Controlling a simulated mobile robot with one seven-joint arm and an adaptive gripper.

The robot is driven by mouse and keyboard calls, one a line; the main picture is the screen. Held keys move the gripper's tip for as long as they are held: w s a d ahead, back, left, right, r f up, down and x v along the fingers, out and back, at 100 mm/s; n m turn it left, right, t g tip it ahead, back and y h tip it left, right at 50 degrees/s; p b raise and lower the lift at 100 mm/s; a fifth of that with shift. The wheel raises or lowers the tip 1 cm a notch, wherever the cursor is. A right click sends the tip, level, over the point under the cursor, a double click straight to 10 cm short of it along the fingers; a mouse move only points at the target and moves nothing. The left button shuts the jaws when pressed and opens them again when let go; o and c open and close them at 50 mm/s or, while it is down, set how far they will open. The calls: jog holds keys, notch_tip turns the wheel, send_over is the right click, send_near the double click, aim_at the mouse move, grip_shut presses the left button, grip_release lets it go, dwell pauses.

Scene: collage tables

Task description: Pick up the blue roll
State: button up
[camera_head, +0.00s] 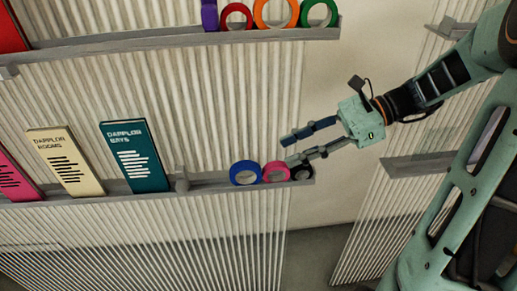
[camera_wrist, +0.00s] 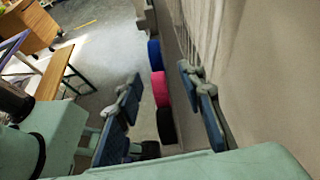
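The blue roll (camera_head: 245,173) stands on the lower wall shelf, at the left end of a row of three rolls. It also shows in the wrist view (camera_wrist: 154,54), farthest of the three from my gripper. My gripper (camera_head: 289,149) is open and empty. It is to the right of the blue roll, over the pink and black rolls in the head view. In the wrist view my gripper's fingers (camera_wrist: 160,95) are well apart, with the rolls visible between them. No finger appears to touch the blue roll.
A pink roll (camera_head: 276,172) and a black roll (camera_head: 302,172) stand right of the blue roll on the lower shelf (camera_head: 215,186). Several booklets lean at left, including a teal one (camera_head: 134,156). The upper shelf (camera_head: 150,42) holds more rolls. A wooden bench (camera_wrist: 58,70) stands away from the wall.

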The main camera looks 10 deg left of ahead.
aim_at(251, 163)
jog(key=shift+y, duration=0.3)
jog(key=x, duration=0.4)
jog(key=r+b+x, duration=0.1)
jog(key=x, duration=0.1)
jog(key=shift+a, duration=0.1)
jog(key=shift+s+b+x, duration=0.2)
jog(key=shift+b+x, duration=0.05)
jog(key=shift+x, duration=1.2)
jog(key=shift+s+b+x, duration=0.15)
jog(key=shift+b+x, duration=0.1)
jog(key=shift+x, duration=1.25)
jog(key=shift+r, duration=0.15)
grip_shut()
